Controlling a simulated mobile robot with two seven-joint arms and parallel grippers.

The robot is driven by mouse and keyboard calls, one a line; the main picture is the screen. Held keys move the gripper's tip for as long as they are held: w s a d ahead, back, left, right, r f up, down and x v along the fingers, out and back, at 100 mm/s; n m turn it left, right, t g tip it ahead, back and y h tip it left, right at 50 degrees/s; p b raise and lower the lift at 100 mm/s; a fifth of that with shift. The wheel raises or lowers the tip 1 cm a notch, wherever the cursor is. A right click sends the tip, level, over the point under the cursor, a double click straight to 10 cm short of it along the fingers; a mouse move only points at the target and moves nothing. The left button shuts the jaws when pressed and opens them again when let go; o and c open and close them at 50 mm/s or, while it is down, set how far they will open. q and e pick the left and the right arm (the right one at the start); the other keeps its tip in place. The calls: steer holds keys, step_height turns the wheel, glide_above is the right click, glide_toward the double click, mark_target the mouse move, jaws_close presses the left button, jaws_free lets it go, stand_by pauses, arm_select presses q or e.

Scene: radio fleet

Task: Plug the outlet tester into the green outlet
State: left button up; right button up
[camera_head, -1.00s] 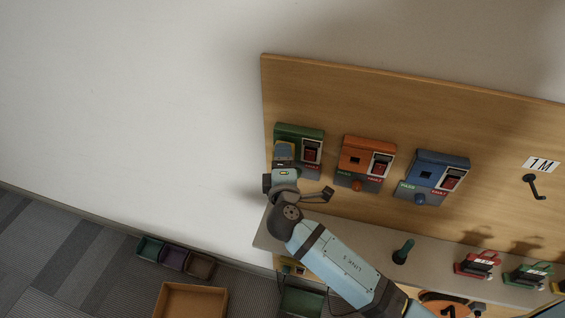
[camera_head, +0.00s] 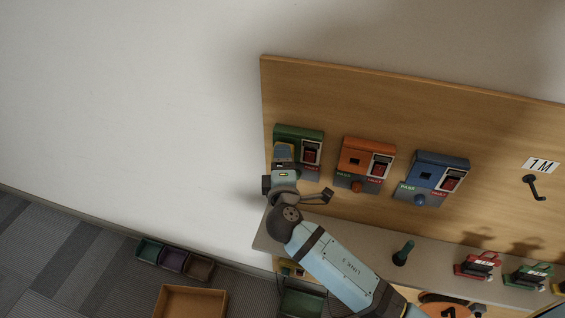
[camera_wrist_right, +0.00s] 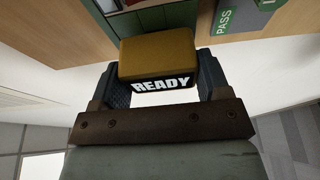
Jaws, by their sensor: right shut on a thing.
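The green outlet (camera_head: 299,132) is the leftmost unit on the wooden board, with a red switch on its right side. My right gripper (camera_head: 284,153) is in front of its left part and hides the socket. In the right wrist view, my right gripper (camera_wrist_right: 155,88) is shut on the outlet tester (camera_wrist_right: 157,52), a yellow-brown block with a dark READY label. The tester sits between both fingers. Part of the green outlet (camera_wrist_right: 104,12) shows just beyond it. Whether the tester is seated in the socket or only close to it cannot be told. My left gripper is not in view.
An orange outlet (camera_head: 352,147) and a blue outlet (camera_head: 428,162) are mounted to the right on the board (camera_head: 400,110). A grey shelf (camera_head: 375,238) below holds a dark green peg (camera_head: 404,253) and red and green items. White wall left of the board is clear.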

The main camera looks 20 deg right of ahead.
steer(key=shift+w+d, duration=0.35)
steer(key=shift+w, duration=0.2)
stand_by(1.3)
steer(key=o, duration=1)
